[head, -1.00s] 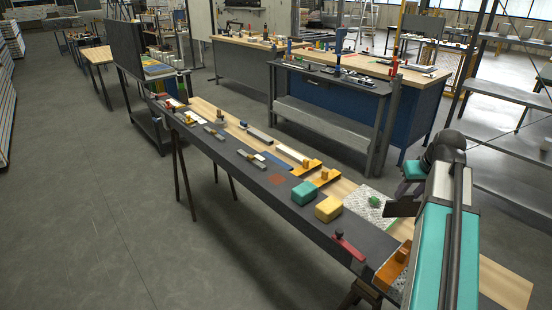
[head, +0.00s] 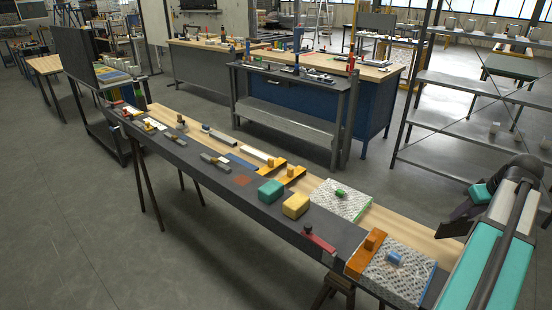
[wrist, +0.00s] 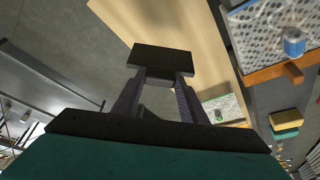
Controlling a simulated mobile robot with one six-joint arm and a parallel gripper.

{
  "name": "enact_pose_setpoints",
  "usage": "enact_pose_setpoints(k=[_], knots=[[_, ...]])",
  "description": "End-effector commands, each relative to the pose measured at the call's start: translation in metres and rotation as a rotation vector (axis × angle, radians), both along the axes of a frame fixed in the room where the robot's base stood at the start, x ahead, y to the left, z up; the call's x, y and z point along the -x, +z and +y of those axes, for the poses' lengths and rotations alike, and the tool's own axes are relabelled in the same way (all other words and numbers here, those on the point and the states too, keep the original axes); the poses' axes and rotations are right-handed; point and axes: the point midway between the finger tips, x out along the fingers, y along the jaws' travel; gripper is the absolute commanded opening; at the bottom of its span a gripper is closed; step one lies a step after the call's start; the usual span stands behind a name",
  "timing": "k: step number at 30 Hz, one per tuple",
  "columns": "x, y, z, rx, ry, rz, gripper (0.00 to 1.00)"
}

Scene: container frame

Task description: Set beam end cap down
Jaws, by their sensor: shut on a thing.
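My gripper (wrist: 157,88) is shut on a dark, flat rectangular block, which I take to be the beam end cap (wrist: 163,60). In the wrist view it spans both fingertips, over bare floor and the edge of a pale wooden board. In the head view the dark end cap (head: 453,228) shows at the right, beside my arm. It is held in the air, apart from the bench; its underside is hidden. The long pale wooden board (head: 405,223) runs along the far side of the dark workbench (head: 215,175).
An orange bracket (head: 364,255) and a patterned plate with a blue cylinder (head: 395,259) are at the bench's near end. A second plate carries a green part (head: 341,193). Teal (head: 271,190) and yellow (head: 295,205) blocks and a red-handled tool (head: 317,239) lie nearby.

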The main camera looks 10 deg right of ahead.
Motion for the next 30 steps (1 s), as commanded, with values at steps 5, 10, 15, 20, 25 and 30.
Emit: enact_pose_setpoints(k=[5,10,15,20,25,30], knots=[[0.03,-0.004,-0.024,0.001,-0.011,-0.001,0.07],[0.041,-0.005,-0.031,0.001,-0.012,-0.001,0.07],[0.041,-0.005,-0.032,0.002,-0.012,-0.001,0.07],[0.041,-0.005,-0.031,0.001,-0.012,-0.001,0.07],[0.041,-0.005,-0.031,0.001,-0.012,-0.001,0.07],[0.041,-0.01,-0.031,0.0,-0.012,0.0,0.07]])
